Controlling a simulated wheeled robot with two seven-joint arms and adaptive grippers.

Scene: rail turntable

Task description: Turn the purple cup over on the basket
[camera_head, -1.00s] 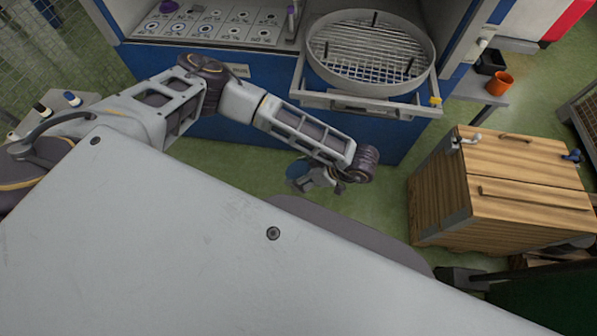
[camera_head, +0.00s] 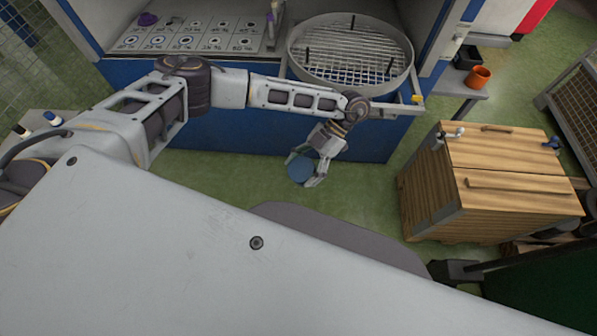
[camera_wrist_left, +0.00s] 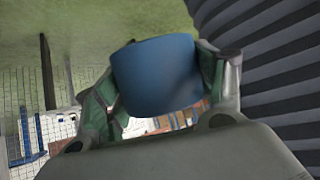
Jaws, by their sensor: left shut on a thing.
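My left gripper (camera_head: 301,172) is shut on a blue cup (camera_head: 299,168) and holds it over the green floor, in front of the blue cabinet. In the left wrist view the blue cup (camera_wrist_left: 157,76) sits between the two fingers. The cup looks blue rather than purple here. The basket (camera_head: 345,89) is a round metal ring with a wire grid and dark upright pegs, on the cabinet's ledge beyond the left arm. A small purple object (camera_head: 147,19) lies on the white marked panel at the upper left; its shape is unclear. My right gripper is not in view.
An orange cup (camera_head: 478,77) and a dark box (camera_head: 467,57) stand on a grey side shelf at the right. A wooden chest (camera_head: 490,180) with handles stands at the right. The floor between chest and cabinet is clear.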

